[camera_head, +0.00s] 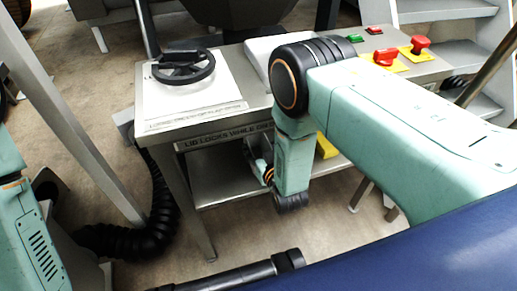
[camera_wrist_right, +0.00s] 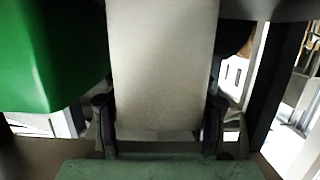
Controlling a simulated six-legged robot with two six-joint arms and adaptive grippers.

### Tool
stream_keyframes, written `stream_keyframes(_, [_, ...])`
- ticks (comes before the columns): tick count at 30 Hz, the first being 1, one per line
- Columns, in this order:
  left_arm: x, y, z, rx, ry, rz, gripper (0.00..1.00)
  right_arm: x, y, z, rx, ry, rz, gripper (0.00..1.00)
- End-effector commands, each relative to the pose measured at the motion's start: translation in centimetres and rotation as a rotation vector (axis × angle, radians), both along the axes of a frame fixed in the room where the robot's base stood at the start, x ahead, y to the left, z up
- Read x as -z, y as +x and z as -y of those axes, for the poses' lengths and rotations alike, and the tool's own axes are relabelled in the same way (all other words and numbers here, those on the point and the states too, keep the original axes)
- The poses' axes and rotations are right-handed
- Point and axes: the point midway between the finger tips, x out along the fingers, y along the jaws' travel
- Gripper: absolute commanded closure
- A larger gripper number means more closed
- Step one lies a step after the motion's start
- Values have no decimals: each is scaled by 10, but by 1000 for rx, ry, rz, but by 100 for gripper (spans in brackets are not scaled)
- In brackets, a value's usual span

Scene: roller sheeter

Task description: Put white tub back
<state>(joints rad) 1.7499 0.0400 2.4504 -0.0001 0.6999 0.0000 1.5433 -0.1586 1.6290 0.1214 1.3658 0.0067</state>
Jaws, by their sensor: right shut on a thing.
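My right gripper (camera_wrist_right: 159,125) has one dark finger on each side of a pale off-white thing, which I take to be the white tub (camera_wrist_right: 162,65). It is shut on the tub, whose plain face fills the middle of the right wrist view. In the head view my right arm bends down in front of the steel machine table (camera_head: 218,127), its wrist near the lower shelf (camera_head: 222,188). The tub is not clearly visible there, being small or hidden behind the arm. My left gripper is not in view.
A black handwheel (camera_head: 183,66) sits on the tabletop, with red buttons (camera_head: 385,57) and a green one (camera_head: 355,38) at right. A yellow thing (camera_head: 326,147) is near the shelf. In the wrist view a large green thing (camera_wrist_right: 50,55) stands close at left.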

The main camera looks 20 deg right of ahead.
Motion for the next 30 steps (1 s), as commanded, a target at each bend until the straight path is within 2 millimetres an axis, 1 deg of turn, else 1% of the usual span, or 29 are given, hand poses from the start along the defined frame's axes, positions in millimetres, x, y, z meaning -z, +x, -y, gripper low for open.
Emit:
stream_keyframes(1, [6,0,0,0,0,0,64,7,-2,-1,0,0,-1,88])
stream_keyframes(3, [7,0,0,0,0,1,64,10,-4,-1,0,0,-1,88])
stream_keyframes(11, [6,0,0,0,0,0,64,9,-5,-2,0,0,0,88])
stream_keyframes(15, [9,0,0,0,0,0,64,13,-6,-2,0,0,0,88])
stream_keyframes(16, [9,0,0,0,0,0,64,12,-6,-2,0,0,-1,41])
stream_keyframes(21, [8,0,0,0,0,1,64,12,-5,-2,0,0,-1,26])
stream_keyframes(24, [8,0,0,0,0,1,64,12,-5,-2,0,0,0,20])
stream_keyframes(30, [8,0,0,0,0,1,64,12,-4,-1,0,0,0,20])
